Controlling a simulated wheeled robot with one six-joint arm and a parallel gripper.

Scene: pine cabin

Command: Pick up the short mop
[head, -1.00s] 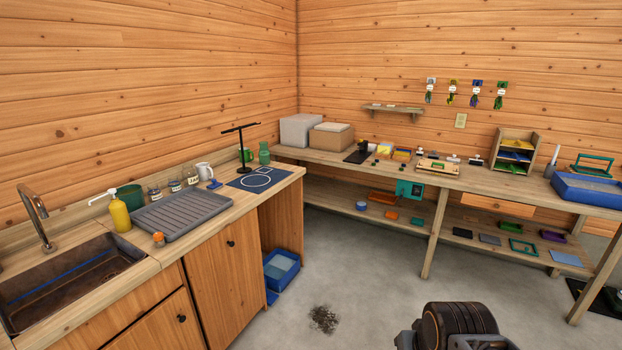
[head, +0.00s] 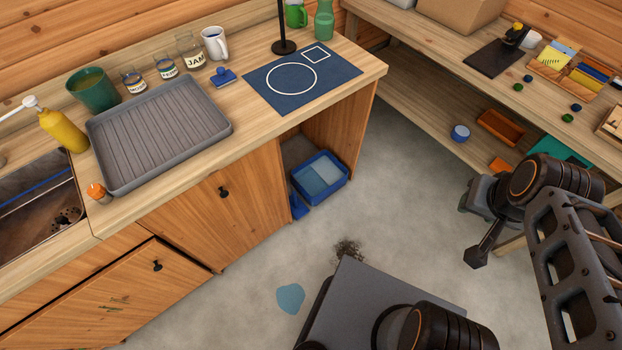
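I cannot make out a short mop for certain in the head view. A small blue object (head: 299,207) stands on the floor against the front of a blue tub (head: 320,179), in the open bay under the counter; its shape is too small to tell. My arm reaches in from the right, and its dark end with my gripper (head: 476,257) hangs over the floor, clear of the counter and apart from the tub. I cannot see whether its fingers are apart, and nothing visible hangs from it.
A blue puddle (head: 290,298) and a dark dirt patch (head: 347,249) lie on the grey floor. The counter (head: 262,113) bears a grey drying tray (head: 160,130), jars, a mug and a blue mat (head: 325,85). A workbench (head: 430,45) with a lower shelf stands at the right.

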